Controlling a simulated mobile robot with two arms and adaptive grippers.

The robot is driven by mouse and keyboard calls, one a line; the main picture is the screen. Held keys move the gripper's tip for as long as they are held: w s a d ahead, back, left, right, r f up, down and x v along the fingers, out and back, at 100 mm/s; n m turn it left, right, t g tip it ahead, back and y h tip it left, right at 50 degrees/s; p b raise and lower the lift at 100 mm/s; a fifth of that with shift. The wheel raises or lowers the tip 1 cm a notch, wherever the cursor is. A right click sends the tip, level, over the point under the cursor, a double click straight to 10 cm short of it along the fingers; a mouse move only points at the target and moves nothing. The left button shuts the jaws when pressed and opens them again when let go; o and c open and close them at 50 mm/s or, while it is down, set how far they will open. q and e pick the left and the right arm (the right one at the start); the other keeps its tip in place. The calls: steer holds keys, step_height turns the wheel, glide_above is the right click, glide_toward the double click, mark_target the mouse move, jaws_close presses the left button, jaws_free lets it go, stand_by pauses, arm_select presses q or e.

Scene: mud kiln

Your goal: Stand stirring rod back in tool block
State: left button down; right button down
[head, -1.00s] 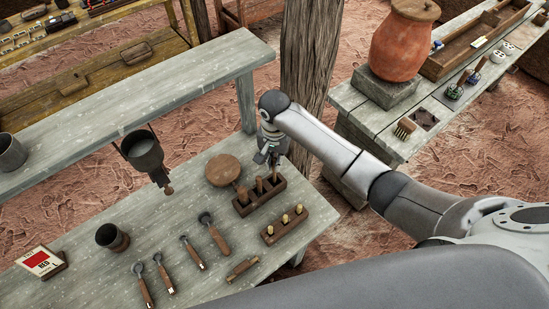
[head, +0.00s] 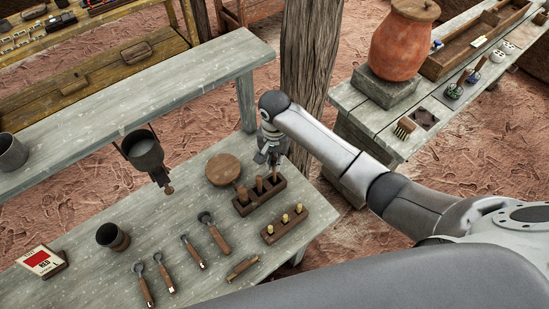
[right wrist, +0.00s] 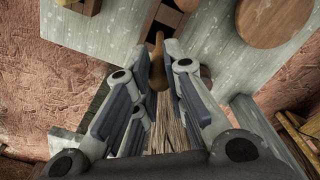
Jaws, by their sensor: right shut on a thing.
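My right gripper (head: 268,156) is above the far right end of the grey workbench, by a dark wooden tool block (head: 245,209) with several brown handles standing in it. In the right wrist view its fingers (right wrist: 160,68) are shut on a slim brown stirring rod (right wrist: 158,48), whose rounded end shows between the fingertips. The tool block also shows in the right wrist view (right wrist: 168,20), just beyond the rod. The head view does not clearly show whether the rod's lower end is in the block or above it. My left gripper is not in view.
A round wooden disc (head: 223,169) lies beside the block. A smaller block (head: 287,231) with yellow-topped pegs is in front. Several wooden-handled tools (head: 219,240), a dark cup (head: 112,237) and a red-labelled box (head: 42,261) lie to the left. A wooden post (head: 310,75) stands behind.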

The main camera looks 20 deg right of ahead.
steer(key=shift+f, duration=0.2)
steer(key=shift+f, duration=1.25)
steer(key=c, duration=1.4)
jaws_free()
steer(key=shift+o, duration=0.2)
steer(key=o, duration=0.5)
steer(key=shift+r, duration=3)
